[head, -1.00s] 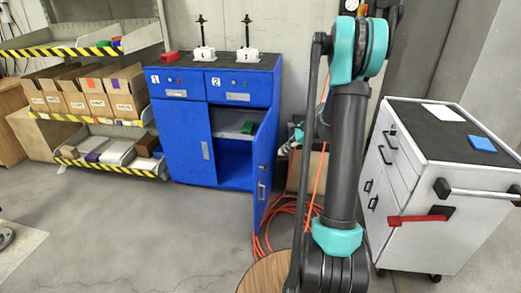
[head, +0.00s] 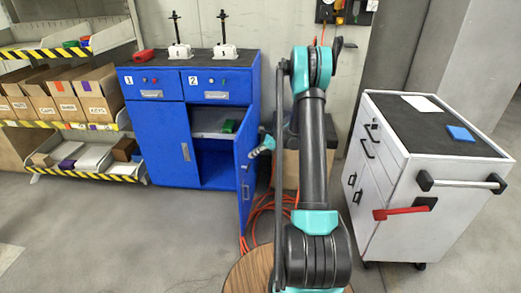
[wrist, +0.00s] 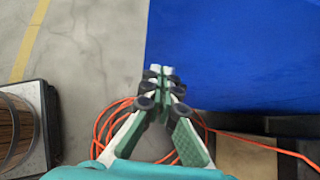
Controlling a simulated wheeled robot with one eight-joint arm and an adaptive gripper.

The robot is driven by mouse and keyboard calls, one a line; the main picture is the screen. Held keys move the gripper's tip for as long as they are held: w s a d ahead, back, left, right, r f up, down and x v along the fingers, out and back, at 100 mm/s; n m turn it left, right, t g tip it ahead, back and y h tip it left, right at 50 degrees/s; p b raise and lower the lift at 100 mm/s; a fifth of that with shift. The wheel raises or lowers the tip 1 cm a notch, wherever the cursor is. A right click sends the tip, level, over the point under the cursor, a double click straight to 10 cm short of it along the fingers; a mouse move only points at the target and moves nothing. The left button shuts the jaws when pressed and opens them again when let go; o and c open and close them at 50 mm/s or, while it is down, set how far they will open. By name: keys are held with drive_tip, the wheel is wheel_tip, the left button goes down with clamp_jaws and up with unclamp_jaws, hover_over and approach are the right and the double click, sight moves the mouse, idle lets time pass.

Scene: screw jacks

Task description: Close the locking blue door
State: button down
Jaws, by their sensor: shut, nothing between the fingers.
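The blue cabinet (head: 170,140) stands at the back with its left door shut. Its right blue door (head: 246,180) stands open, swung out toward me and seen nearly edge-on, with a handle on it. My gripper (head: 254,152) shows small in the head view, just right of the open door's upper part and partly hidden by my arm. In the wrist view my gripper (wrist: 162,75) is shut and empty, its tips overlapping the edge of a large blue panel, the door (wrist: 240,55). I cannot tell whether the tips touch it.
A green item (head: 229,126) lies on the shelf inside the cabinet. Orange hose (head: 262,212) coils on the floor by the door. A white cart (head: 425,180) stands at right, shelves with boxes (head: 95,95) at left.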

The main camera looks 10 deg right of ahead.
drive_tip(key=shift+w+a+f, duration=0.1)
drive_tip(key=shift+w+a, duration=0.15)
drive_tip(key=shift+a, duration=0.4)
drive_tip(key=shift+w+a+f, duration=0.1)
drive_tip(key=shift+w+a, duration=0.2)
drive_tip(key=shift+a, duration=0.4)
drive_tip(key=shift+w+a, duration=0.25)
drive_tip(key=shift+a, duration=0.4)
drive_tip(key=shift+a, duration=0.1)
